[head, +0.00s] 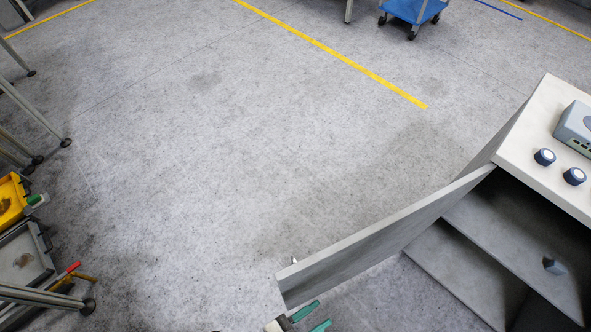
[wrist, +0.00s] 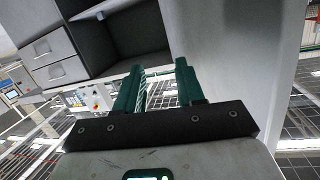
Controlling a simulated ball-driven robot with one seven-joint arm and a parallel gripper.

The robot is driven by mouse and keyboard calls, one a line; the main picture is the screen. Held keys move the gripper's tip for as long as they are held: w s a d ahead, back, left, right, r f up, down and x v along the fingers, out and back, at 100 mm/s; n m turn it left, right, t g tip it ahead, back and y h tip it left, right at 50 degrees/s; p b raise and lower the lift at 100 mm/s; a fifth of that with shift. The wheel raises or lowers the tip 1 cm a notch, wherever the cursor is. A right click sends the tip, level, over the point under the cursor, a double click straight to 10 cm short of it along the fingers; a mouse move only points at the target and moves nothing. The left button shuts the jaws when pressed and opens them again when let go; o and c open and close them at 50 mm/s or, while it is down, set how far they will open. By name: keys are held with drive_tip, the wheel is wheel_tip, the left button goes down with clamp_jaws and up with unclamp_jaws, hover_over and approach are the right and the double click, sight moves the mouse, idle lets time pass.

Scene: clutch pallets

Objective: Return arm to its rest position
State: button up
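My gripper (head: 321,314) shows at the bottom edge of the head view, with only its green fingers and a bit of its body in frame. It is beside the free end of an open grey cabinet door (head: 370,240). In the wrist view my gripper (wrist: 158,70) has its two green fingers apart, with nothing between them. The door (wrist: 215,45) fills the area right of the fingers there. I cannot tell whether the gripper touches the door. Most of my arm is out of view.
The cabinet (head: 520,150) stands at the right with open shelves; a small dark object (head: 553,265) lies inside. Two dark knob-like parts and a grey device (head: 578,125) are on its top. Bins and metal legs line the left. A blue cart (head: 413,10) is far back. Mid-floor is clear.

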drive_tip(key=w+d+f+n+t+y+b, duration=0.1)
drive_tip(key=d+f+n+t+y+b, duration=0.3)
drive_tip(key=d+f+y, duration=0.55)
drive_tip(key=d+f+n+g+y+b, duration=0.4)
drive_tip(key=d+f+n+g+b, duration=0.3)
drive_tip(key=d, duration=0.3)
drive_tip(key=s+d+r+g+p, duration=0.1)
drive_tip(key=r+p, duration=0.3)
drive_tip(key=r, duration=0.5)
drive_tip(key=s+d+r+g+p, duration=0.1)
drive_tip(key=d+r+g+p, duration=0.1)
drive_tip(key=r, duration=0.8)
drive_tip(key=shift+d+r+n+g+h+p, duration=0.3)
drive_tip(key=shift+d+n+g+h+p, duration=0.1)
drive_tip(key=shift+g+p, duration=0.5)
